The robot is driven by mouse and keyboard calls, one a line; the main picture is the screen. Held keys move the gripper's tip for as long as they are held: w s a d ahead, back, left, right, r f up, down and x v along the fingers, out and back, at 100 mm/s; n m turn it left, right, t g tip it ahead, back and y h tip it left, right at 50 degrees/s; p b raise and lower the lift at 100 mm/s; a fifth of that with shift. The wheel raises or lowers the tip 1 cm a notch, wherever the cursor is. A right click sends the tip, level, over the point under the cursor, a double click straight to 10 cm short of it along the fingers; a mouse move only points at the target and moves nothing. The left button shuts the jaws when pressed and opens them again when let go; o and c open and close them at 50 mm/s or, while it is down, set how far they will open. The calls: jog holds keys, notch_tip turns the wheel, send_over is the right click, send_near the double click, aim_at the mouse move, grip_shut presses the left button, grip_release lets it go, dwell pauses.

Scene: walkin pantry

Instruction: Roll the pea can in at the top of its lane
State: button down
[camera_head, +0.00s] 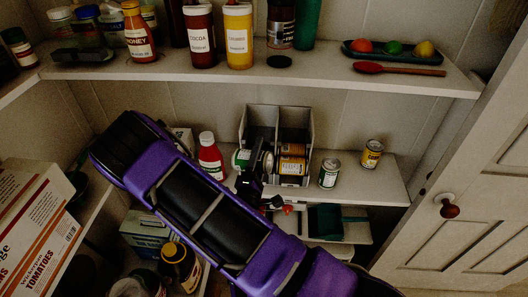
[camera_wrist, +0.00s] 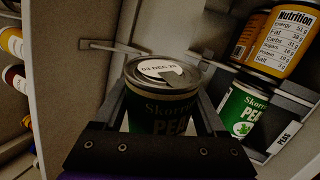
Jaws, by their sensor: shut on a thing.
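My gripper (camera_wrist: 163,98) is shut on a green pea can (camera_wrist: 160,112) with a silver lid marked with a date. In the head view my gripper (camera_head: 254,166) holds this can (camera_head: 242,158) in front of the left side of a two-lane can rack (camera_head: 247,122). The can appears apart from the rack. In the wrist view another green pea can (camera_wrist: 243,112) sits low in a lane beside a "PEAS" label (camera_wrist: 284,138). Orange cans (camera_head: 291,160) lie in the rack's right lane; one orange can (camera_wrist: 275,42) shows at right in the wrist view. My arm hides part of the left lane.
A green can (camera_head: 329,174) and a yellow can (camera_head: 371,154) stand on the shelf right of the rack. A red bottle (camera_head: 210,158) stands left of my gripper. The upper shelf (camera_head: 330,76), with jars and a red spoon (camera_head: 398,69), overhangs the rack. Bins are below.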

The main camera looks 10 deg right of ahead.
jog(key=shift+s+r+t+y, duration=0.25)
jog(key=shift+r+t+y, duration=0.25)
jog(key=shift+y, duration=0.5)
jog(key=shift+a+r+y, duration=0.1)
jog(key=shift+a+y, duration=0.1)
jog(key=shift+y, duration=0.4)
jog(key=w+d+f+b, duration=0.1)
jog(key=w+d, duration=0.1)
jog(key=w, duration=0.5)
jog(key=w+d+b, duration=0.1)
jog(key=w+d, duration=0.1)
jog(key=w, duration=0.5)
jog(key=shift+d+f, duration=0.3)
jog(key=shift+f, duration=0.05)
jog(key=shift+w, duration=0.1)
grip_release()
jog(key=shift+f, duration=0.1)
